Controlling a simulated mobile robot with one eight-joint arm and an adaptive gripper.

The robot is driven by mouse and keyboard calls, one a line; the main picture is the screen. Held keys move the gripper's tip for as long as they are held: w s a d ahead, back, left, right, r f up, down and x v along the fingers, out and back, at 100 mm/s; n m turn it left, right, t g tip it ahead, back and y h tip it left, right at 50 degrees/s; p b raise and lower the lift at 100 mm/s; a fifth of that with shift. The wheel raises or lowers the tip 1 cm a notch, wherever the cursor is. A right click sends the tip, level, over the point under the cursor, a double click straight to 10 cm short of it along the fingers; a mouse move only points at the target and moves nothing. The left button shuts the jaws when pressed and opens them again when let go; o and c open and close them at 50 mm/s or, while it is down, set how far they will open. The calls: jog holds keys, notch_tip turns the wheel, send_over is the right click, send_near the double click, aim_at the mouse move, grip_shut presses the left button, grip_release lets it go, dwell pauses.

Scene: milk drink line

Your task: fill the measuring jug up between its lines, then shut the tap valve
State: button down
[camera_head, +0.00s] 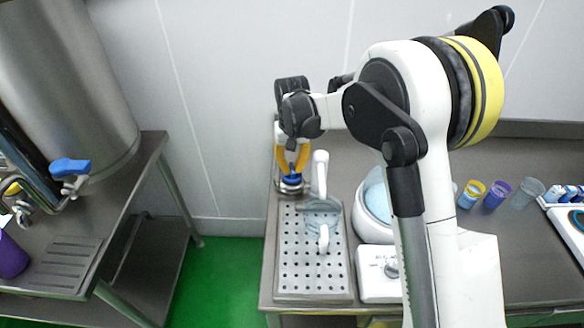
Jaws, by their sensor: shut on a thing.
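A clear vessel, apparently the measuring jug (322,219), stands on the perforated drain tray (286,270) in front of the tap. Its lines and liquid level are too small to tell.
A steel tank (75,90) with a blue-handled tap (70,167) stands on the left bench, with a purple container (10,257) near it. A white appliance (379,274) with a bowl stands right of the tray. Several cups (471,195) stand farther right. Green floor separates the benches.

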aim_at(292, 168)
jog(key=n, duration=0.4)
jog(key=shift+n, duration=2.1)
jog(key=c, duration=1.5)
grip_release()
notch_tip(292, 168, up, 12)
